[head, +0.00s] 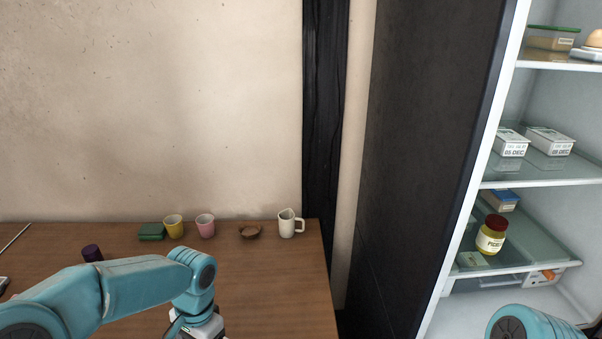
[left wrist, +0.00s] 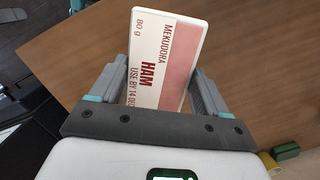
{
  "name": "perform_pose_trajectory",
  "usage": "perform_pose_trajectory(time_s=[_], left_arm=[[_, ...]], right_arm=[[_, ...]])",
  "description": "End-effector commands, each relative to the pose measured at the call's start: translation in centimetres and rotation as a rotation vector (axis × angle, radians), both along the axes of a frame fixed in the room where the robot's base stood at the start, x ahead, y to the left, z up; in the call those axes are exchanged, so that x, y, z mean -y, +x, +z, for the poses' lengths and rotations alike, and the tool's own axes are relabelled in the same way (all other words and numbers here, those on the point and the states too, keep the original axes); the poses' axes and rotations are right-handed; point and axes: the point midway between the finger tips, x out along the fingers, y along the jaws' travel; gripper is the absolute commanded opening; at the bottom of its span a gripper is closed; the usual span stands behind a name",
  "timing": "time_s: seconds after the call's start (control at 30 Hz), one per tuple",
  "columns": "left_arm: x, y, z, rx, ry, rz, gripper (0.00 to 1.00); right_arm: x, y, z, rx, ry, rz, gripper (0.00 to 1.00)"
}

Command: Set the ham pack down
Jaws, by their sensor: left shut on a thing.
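The ham pack (left wrist: 160,58) is a flat white and pink pack with "HAM" printed on it, in the left wrist view. My left gripper (left wrist: 155,82) is shut on it, with one finger along each side. The wooden table (left wrist: 255,65) lies beyond the pack; I cannot tell how far the pack is above it. In the head view my left gripper (head: 198,328) is at the bottom edge over the table (head: 280,285), and the pack is out of sight there. Only a link of my right arm shows, at bottom right.
Along the table's back stand a green box (head: 151,232), yellow cup (head: 173,227), pink cup (head: 205,226), brown bowl (head: 250,233) and white mug (head: 287,224). A purple object (head: 92,253) is at left. The table's right part is clear. A stocked fridge (head: 490,185) stands open at right.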

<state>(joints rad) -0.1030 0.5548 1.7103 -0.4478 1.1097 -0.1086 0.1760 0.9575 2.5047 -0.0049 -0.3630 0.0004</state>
Motion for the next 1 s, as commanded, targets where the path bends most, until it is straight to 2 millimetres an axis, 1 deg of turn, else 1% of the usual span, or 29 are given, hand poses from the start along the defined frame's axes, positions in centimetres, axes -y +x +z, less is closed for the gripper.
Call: perform_pose_trajectory(time_s=[0.03, 0.13, 0.2, 0.33, 0.77, 0.87, 1.0], left_arm=[[0.19, 0.04, -0.15, 0.000, 0.000, 0.106, 0.44], [0.46, 0.12, -0.25, 0.000, 0.000, 0.292, 0.44], [0.57, 0.20, -0.27, 0.000, 0.000, 0.384, 0.44], [0.59, 0.29, -0.25, 0.001, 0.001, 0.474, 0.44], [0.60, 0.28, -0.22, 0.002, 0.001, 0.484, 0.44], [0.61, 0.25, -0.22, 0.001, 0.001, 0.455, 0.44], [0.47, 0.01, -0.14, 0.002, 0.001, 0.335, 0.44]], right_arm=[[0.00, 0.00, -0.01, 0.000, 0.000, 0.000, 0.00], [0.00, 0.00, -0.01, 0.000, 0.000, 0.000, 0.00], [0.00, 0.00, -0.01, 0.000, 0.000, 0.000, 0.00], [0.00, 0.00, -0.01, 0.000, 0.000, 0.000, 0.00], [0.00, 0.00, -0.01, 0.000, 0.000, 0.000, 0.00], [0.00, 0.00, -0.01, 0.000, 0.000, 0.000, 0.00], [0.00, 0.00, -0.01, 0.000, 0.000, 0.000, 0.00]])
